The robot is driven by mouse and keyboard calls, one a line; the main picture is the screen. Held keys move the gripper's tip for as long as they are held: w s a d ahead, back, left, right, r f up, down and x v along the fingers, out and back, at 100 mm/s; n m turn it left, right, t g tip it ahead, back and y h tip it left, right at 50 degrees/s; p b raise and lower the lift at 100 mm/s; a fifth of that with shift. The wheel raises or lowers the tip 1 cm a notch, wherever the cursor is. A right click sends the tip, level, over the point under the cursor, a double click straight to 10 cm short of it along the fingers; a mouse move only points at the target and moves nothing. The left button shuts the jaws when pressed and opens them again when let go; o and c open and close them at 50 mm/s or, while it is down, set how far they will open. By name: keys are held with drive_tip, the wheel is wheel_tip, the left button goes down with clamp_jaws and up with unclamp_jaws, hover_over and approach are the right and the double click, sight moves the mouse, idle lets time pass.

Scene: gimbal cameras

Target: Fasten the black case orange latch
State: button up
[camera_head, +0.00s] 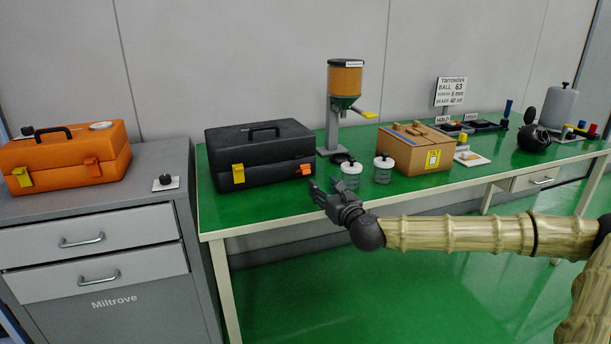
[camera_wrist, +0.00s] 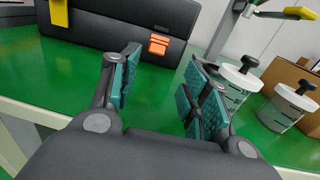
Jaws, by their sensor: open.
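The black case (camera_head: 262,152) stands closed on the green table, with its handle on top. Its orange latch (camera_head: 304,170) is at the right of its front face and sticks out a little; I cannot tell whether it is fastened. The orange latch also shows in the wrist view (camera_wrist: 159,45), ahead of my fingers, on the black case (camera_wrist: 110,30). A yellow latch (camera_head: 238,173) is at the case's front left. My gripper (camera_head: 325,190) is open and empty, in front of and below the orange latch, apart from it. In the wrist view, my gripper (camera_wrist: 160,90) has its fingers spread.
Two lidded jars (camera_head: 351,175) (camera_head: 383,168) stand just right of the case. A dispenser (camera_head: 345,95) and a cardboard box (camera_head: 415,147) are behind and beyond them. An orange case (camera_head: 65,157) sits on the grey cabinet (camera_head: 95,240) at left. The green tabletop (camera_head: 250,205) before the case is clear.

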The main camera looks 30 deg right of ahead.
sight(307, 172)
drive_tip(key=w, duration=0.3)
drive_tip(key=w+d, duration=0.1)
drive_tip(key=w, duration=0.6)
drive_tip(key=shift+w+d, duration=0.15)
drive_tip(key=shift+w, duration=0.15)
drive_tip(key=c, duration=0.9)
drive_tip(key=shift+r, duration=0.1)
drive_tip(key=shift+r, duration=0.15)
